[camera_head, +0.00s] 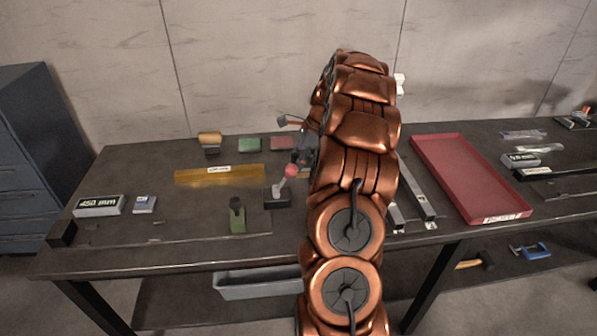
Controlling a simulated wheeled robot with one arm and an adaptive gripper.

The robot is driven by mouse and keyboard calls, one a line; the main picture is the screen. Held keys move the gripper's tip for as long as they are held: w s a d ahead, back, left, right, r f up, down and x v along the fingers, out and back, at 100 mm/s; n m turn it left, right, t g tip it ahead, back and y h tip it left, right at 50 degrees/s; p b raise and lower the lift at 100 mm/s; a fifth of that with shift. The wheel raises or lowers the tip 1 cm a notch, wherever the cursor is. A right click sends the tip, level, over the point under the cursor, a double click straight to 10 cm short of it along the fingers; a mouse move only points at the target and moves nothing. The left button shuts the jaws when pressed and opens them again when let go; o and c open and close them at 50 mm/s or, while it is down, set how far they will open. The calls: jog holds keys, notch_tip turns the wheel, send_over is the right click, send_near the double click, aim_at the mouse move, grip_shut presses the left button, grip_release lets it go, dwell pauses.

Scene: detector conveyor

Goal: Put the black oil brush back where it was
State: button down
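My copper-coloured arm rises through the middle of the view and reaches over the table. My gripper (303,156) is small in view at the left side of the arm, above the back middle of the table. It is partly hidden by the arm, and I cannot tell whether its fingers are open or shut. A dark grey piece (283,121) sticks out to the left beside it; I cannot tell whether this is the brush or part of the gripper. I cannot make out the black oil brush for certain.
A red tray (440,153) and metal rails (416,190) lie right of the arm.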

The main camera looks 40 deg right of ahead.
aim_at(314, 152)
jog(key=shift+f+p, duration=0.4)
jog(key=shift+f, duration=2.05)
jog(key=shift+f, duration=0.15)
jog(key=c, duration=0.8)
grip_release()
jog(key=shift+o, duration=0.2)
jog(key=b+v, duration=0.2)
jog(key=v, duration=1)
